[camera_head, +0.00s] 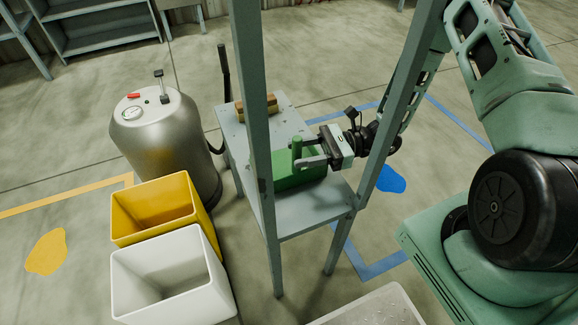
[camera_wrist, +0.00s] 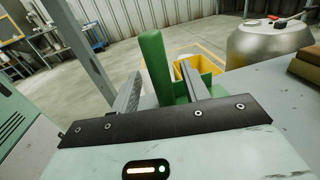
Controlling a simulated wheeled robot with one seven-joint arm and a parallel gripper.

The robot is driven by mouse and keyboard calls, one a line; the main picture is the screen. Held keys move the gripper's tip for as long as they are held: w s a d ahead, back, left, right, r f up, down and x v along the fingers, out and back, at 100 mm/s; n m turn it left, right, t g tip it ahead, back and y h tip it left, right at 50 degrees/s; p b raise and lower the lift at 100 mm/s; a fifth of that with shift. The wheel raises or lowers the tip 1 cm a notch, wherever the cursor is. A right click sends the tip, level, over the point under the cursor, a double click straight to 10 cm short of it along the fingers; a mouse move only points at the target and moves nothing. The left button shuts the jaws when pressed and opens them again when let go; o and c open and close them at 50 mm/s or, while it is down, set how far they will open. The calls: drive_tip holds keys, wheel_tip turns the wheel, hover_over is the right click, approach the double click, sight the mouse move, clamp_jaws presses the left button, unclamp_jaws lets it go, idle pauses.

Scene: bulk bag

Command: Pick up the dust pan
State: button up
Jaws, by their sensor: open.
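The green dust pan (camera_head: 292,178) lies on the small grey table (camera_head: 315,209), with its handle (camera_head: 297,147) standing upright. My gripper (camera_head: 303,155) reaches in from the right, level with the handle. In the wrist view the green handle (camera_wrist: 156,68) rises between the two fingers of my open gripper (camera_wrist: 163,85), with a gap on each side. The pan's body is partly hidden behind a table post in the head view and mostly hidden by my gripper in the wrist view.
Grey posts (camera_head: 254,130) rise at the table's front corners, close to my arm. A wooden-backed brush or block (camera_head: 258,106) lies at the table's back. A yellow bin (camera_head: 153,211), a white bin (camera_head: 170,275) and a metal tank (camera_head: 165,145) stand left.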

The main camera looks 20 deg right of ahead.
drive_tip(key=shift+w+a, duration=0.15)
drive_tip(key=shift+a, duration=0.65)
clamp_jaws()
idle(0.8)
